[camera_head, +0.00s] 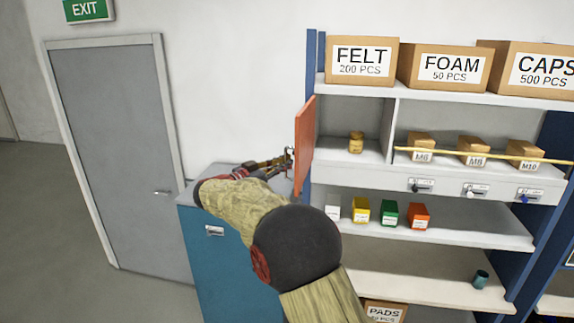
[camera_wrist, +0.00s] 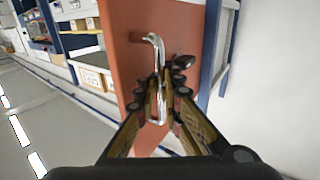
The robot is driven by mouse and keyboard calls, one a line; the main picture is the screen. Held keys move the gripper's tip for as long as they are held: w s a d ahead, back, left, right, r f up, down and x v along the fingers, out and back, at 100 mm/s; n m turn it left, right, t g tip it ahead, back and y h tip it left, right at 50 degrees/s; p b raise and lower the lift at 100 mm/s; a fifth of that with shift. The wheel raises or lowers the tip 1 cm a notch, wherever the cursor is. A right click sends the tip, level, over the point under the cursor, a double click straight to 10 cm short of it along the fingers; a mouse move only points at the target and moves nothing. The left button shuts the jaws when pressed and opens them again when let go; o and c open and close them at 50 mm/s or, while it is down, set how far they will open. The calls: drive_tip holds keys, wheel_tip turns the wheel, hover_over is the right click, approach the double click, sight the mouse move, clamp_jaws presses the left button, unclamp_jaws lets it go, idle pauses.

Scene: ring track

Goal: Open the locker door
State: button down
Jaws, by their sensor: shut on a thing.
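The orange locker door (camera_head: 304,145) stands swung out from the left side of the shelf unit, with its compartment open in the head view. In the wrist view the door (camera_wrist: 118,50) fills the middle, and its curved metal handle (camera_wrist: 153,40) stands out from its face. My gripper (camera_wrist: 166,82) is shut on the handle, with a finger on each side of it. In the head view my gripper (camera_head: 287,160) is at the left face of the door, and the handle is too small to make out.
A yellowish jar (camera_head: 356,142) stands inside the open compartment. A blue cabinet (camera_head: 213,262) stands below my arm, left of the shelf unit (camera_head: 440,245). A yellow rod (camera_head: 480,153) crosses the shelf front at right. The floor (camera_head: 60,240) at left is clear.

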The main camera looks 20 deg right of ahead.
drive_tip(key=shift+f, duration=0.15)
drive_tip(key=c, duration=2.3)
unclamp_jaws()
drive_tip(key=shift+a, duration=0.1)
drive_tip(key=v, duration=1.2)
